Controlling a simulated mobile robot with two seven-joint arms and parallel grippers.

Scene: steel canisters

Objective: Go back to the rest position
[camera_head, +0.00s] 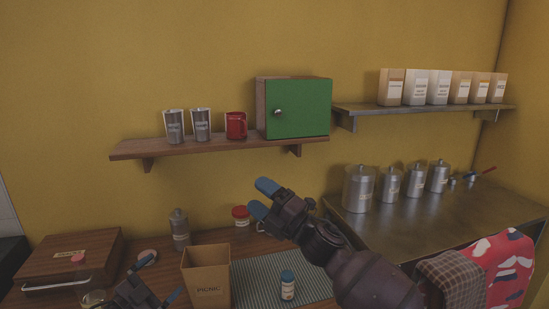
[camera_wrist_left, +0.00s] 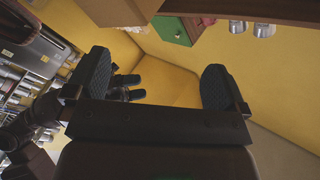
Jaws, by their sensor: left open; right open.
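My left gripper (camera_head: 158,279) is low at the left in the head view, beside the PICNIC box (camera_head: 206,278). In the left wrist view its two dark pads (camera_wrist_left: 157,85) stand wide apart with nothing between them close by. My right gripper (camera_head: 262,198) has blue fingertips and reaches in from the lower right, in front of the wall below the wooden shelf. Its fingers are apart and empty. It also shows small in the left wrist view (camera_wrist_left: 125,86), behind the left pads.
Steel canisters (camera_head: 359,188) stand on the right counter. A bottle (camera_head: 288,286) stands on the striped mat (camera_head: 250,280). A wooden case (camera_head: 75,258) is at left.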

